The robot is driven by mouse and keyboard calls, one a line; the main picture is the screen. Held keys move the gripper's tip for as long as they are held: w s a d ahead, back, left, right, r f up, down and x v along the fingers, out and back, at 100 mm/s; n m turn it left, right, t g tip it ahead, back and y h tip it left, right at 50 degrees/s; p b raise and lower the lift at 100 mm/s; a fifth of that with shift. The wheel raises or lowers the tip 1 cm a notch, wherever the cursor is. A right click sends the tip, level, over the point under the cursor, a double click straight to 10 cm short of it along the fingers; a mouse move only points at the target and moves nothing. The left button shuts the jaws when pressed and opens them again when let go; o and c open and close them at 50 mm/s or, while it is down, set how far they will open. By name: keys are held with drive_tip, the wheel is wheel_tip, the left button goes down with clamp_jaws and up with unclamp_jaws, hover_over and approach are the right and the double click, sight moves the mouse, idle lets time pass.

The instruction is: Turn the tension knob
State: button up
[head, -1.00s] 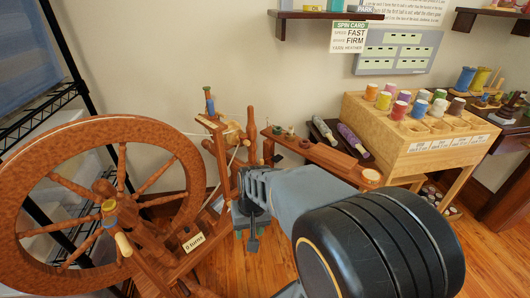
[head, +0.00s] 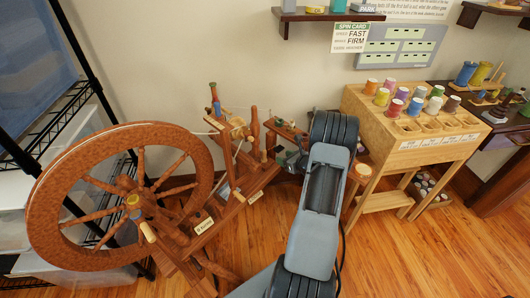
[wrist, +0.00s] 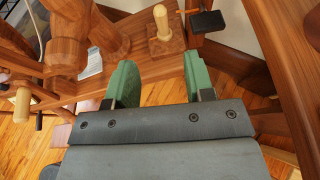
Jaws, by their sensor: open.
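My gripper (wrist: 155,88) is open and empty, its two green fingers apart. In the wrist view a pale wooden knob (wrist: 162,25) on a square wooden block stands beyond the fingertips, between their lines. It looks apart from both fingers. Another pale peg (wrist: 22,105) shows at the left edge. I cannot tell for certain which one is the tension knob. My gripper (head: 288,159) is partly hidden there beside the wheel's right end.
A wooden spool stand (head: 425,155) with several coloured spools is right of my arm. A dark shelving rack (head: 75,110) is behind the wheel at left. In the wrist view a black piece (wrist: 207,21) lies beyond the right finger. Bare floor (head: 400,260) lies at lower right.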

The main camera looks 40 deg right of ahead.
sight(264, 156)
drive_tip(key=b+x, duration=0.2)
drive_tip(key=x, duration=1.1)
drive_tip(key=shift+w, duration=0.15)
